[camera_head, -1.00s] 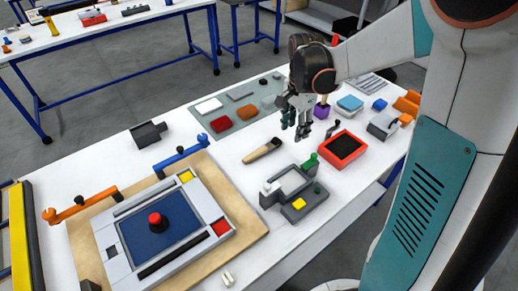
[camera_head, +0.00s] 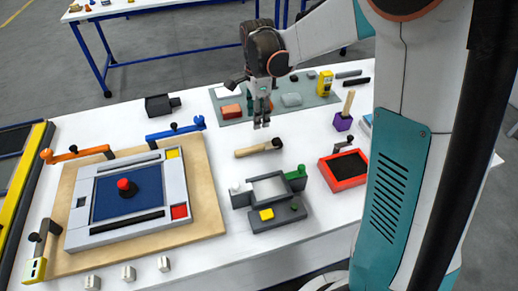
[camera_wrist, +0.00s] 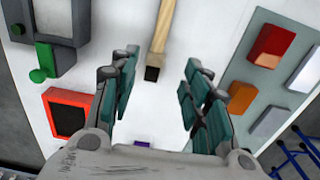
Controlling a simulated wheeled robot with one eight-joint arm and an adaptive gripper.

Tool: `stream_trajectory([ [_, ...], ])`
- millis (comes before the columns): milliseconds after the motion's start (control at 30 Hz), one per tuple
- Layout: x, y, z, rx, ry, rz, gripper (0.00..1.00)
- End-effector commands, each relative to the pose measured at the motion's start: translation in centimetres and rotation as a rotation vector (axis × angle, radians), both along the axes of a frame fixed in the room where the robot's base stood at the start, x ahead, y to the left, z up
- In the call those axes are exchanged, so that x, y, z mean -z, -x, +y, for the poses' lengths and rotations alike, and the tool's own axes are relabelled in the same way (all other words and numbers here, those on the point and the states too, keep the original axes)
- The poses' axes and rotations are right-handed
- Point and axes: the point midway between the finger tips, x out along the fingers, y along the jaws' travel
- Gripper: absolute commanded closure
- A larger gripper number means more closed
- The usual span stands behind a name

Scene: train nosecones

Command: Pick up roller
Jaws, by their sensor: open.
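A wooden-handled tool with a dark end (camera_head: 258,148) lies on the white table and may be the roller. Its handle runs up the wrist view, with the dark end (camera_wrist: 152,73) toward me. A small dark bent-handled tool (camera_head: 346,147) lies by the red tray; I cannot tell for sure which of the two is the roller. My gripper (camera_head: 262,121) points down over the table, just behind the wooden tool in the head view. In the wrist view my gripper (camera_wrist: 160,70) is open and empty, with the dark end seen between its spread fingers.
A red tray with a black pad (camera_head: 345,168) and a grey fixture with a green knob (camera_head: 275,217) stand in front. A grey-green mat (camera_head: 320,92) with several blocks lies behind. A purple holder (camera_head: 342,122) is to the right. A wooden board (camera_head: 215,190) carries a press-like frame at left.

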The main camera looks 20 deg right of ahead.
Motion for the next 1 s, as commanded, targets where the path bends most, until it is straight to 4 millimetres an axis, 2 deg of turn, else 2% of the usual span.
stream_trajectory([
  [400, 7.2, 0.0, 0.0, 0.0, 0.0, 0.0, 0.57],
  [767, 9.5, 0.1, 0.0, 0.0, 0.0, 0.0, 0.57],
  [1000, 13.0, 0.1, 0.1, -0.001, 0.0, 0.0, 0.57],
])
